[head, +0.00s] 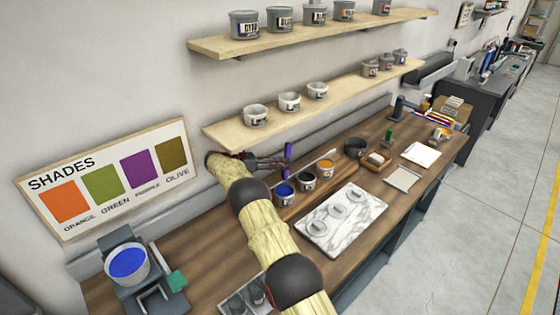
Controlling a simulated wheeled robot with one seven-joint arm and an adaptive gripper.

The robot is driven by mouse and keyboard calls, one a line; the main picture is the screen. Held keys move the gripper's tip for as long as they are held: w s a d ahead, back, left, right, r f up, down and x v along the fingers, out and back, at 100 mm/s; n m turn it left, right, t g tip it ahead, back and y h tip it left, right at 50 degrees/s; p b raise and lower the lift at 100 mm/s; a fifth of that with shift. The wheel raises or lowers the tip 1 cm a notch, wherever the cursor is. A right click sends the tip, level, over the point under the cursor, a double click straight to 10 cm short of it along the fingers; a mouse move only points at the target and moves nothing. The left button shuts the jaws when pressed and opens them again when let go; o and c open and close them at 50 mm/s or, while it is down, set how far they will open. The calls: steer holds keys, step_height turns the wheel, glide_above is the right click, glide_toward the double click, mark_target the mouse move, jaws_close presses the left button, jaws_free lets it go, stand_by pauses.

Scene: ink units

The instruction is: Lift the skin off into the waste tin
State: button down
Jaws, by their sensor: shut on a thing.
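My gripper (280,161) is above the back of the wooden bench, shut on an upright purple-handled tool (288,154). The tool's lower end is over the area near the open ink tins; I cannot tell whether it touches anything. Three open tins stand in a row below and right of it: one with blue ink (285,189), one with dark contents (308,175) and one with orange ink (326,164). A dark open tin (356,147) stands farther right; I cannot tell if it is the waste tin. No skin can be made out at this size.
A marble slab (343,222) with several round pieces lies in front of the tins. A blue-filled pot (128,264) on a grey device stands at lower left. Shelves with tins (255,116) hang above the bench, close to my arm. A small box (376,160) and white sheets (421,153) lie right.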

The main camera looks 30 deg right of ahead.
step_height(320, 180, down, 8)
steer(key=b, duration=0.3)
steer(key=shift+s+a+f+b, duration=0.2)
steer(key=shift+s+a+b, duration=0.1)
steer(key=shift+a+b, duration=0.05)
steer(key=shift+r, duration=0.1)
stand_by(0.4)
step_height(320, 180, up, 7)
steer(key=p, duration=0.3)
stand_by(0.4)
stand_by(0.5)
